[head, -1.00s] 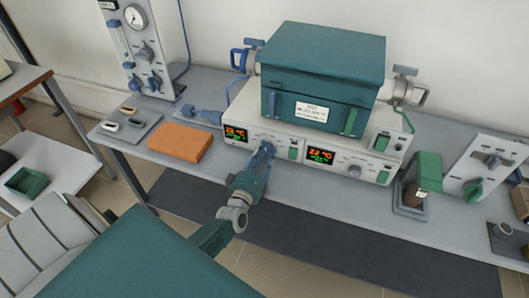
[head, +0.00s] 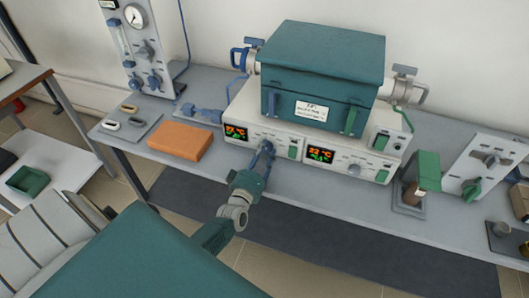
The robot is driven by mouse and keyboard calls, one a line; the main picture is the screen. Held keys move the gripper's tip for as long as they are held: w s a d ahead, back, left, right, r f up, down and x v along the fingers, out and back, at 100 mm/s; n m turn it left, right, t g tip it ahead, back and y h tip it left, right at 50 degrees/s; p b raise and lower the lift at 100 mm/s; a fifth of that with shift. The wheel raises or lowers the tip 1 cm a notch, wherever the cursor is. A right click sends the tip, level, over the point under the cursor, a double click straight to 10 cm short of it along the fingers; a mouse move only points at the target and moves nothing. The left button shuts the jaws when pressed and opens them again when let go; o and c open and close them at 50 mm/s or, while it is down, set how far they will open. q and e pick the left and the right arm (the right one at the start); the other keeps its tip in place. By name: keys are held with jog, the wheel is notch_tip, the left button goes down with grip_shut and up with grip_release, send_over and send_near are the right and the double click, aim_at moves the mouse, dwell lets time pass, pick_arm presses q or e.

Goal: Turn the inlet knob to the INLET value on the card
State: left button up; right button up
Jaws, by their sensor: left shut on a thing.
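The furnace (head: 320,70) is a teal box on a pale base with two control panels. My left gripper (head: 265,147) is at the left panel, shut on a knob there that its fingers hide. I take this to be the inlet knob, but its label cannot be read. The left display (head: 236,133) and the right display (head: 320,156) are lit. A pale knob (head: 354,170) shows on the right panel. The white card (head: 311,111) is on the furnace front; its text is too small to read. My right gripper is not in view.
An orange block (head: 180,141) lies on the bench (head: 215,165) left of the furnace. A gauge panel (head: 138,45) stands at the back left. A green-topped device (head: 427,172) and a panel with a green knob (head: 471,189) stand to the right.

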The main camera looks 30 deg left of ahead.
pick_arm(q)
jog(key=o, duration=1.1)
jog(key=shift+o, duration=0.2)
jog(key=v, duration=1.2)
jog(key=shift+s, duration=0.1)
